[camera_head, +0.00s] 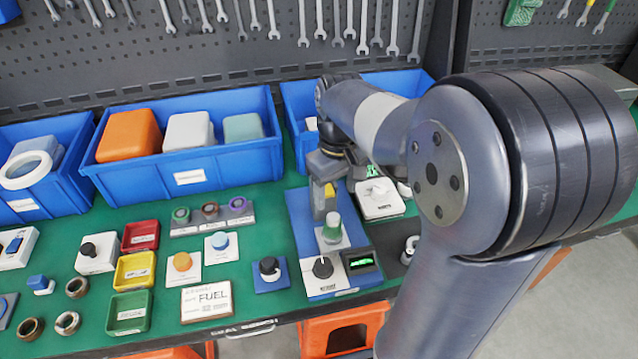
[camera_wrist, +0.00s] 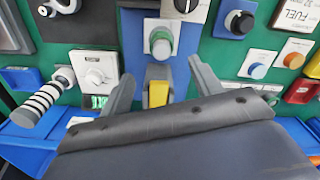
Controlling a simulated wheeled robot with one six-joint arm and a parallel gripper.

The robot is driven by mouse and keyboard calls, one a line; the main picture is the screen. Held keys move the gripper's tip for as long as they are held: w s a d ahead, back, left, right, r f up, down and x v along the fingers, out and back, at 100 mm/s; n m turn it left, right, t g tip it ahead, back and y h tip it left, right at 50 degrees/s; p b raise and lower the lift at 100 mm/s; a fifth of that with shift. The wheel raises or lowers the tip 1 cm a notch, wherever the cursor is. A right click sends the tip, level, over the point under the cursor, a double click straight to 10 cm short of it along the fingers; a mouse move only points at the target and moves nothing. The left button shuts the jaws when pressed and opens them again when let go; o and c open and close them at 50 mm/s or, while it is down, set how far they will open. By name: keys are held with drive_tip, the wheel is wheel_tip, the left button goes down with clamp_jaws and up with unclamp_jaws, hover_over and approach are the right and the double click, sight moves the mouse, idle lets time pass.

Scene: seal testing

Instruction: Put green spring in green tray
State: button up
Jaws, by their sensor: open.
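The green spring (camera_head: 181,215) looks like a small green ring-shaped piece at the left end of a grey holder (camera_head: 212,223), beside a brown one and a purple one. The green tray (camera_head: 130,312) is an empty-looking small open bin with a white label, in front of the yellow bin. My gripper (camera_head: 326,205) is over the blue panel, well right of the spring and the tray. In the wrist view my gripper (camera_wrist: 160,72) has its two fingers apart, with a grey and yellow block (camera_wrist: 158,93) showing between them. I cannot make out the spring in the wrist view.
A green-topped knob (camera_head: 332,229) stands just in front of my gripper. Red (camera_head: 140,236) and yellow (camera_head: 134,270) bins adjoin the green tray. Blue (camera_head: 221,240) and orange (camera_head: 183,262) buttons lie between tray and gripper. Large blue bins (camera_head: 190,177) line the back.

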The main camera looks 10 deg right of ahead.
sight(333, 216)
drive_tip(key=shift+a+f, duration=0.1)
drive_tip(key=shift+a, duration=0.1)
wheel_tip(333, 216, down, 10)
drive_tip(key=shift+f, duration=0.25)
drive_tip(key=c, duration=1.1)
drive_tip(key=shift+r, duration=0.15)
drive_tip(key=shift+r+p, duration=3.2)
drive_tip(key=shift+r, duration=0.9)
